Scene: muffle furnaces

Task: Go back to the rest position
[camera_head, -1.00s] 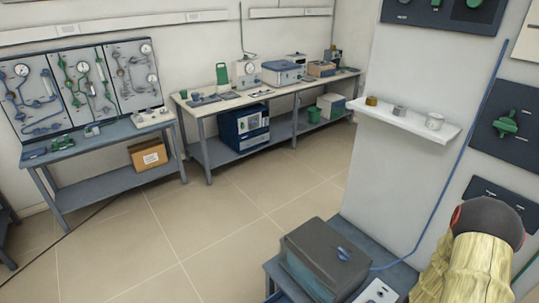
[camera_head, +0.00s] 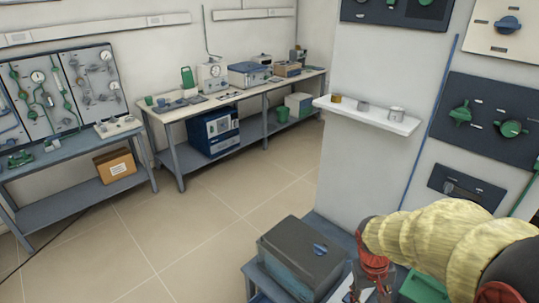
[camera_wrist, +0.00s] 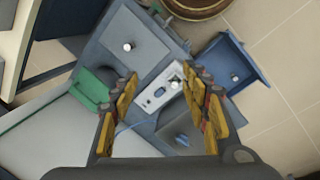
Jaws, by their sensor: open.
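My gripper (camera_wrist: 161,78) is open in the wrist view, with its two yellow-padded fingers spread and nothing held between them. It points down over a blue-grey bench with a small white panel (camera_wrist: 160,92) below the gap. In the head view my gripper (camera_head: 372,278) shows only partly at the lower right, red and dark, under my yellow-sleeved arm. It is just right of a dark grey box with a blue knob (camera_head: 305,252). The fingertips are not clear in that view.
A wall shelf (camera_head: 367,115) with small pots and dark wall panels with green knobs (camera_head: 492,120) are near the arm. A green box (camera_head: 424,288) lies beside the gripper. A blue drawer-like tray (camera_wrist: 230,75) sticks out at right. Open tiled floor (camera_head: 180,235) lies left.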

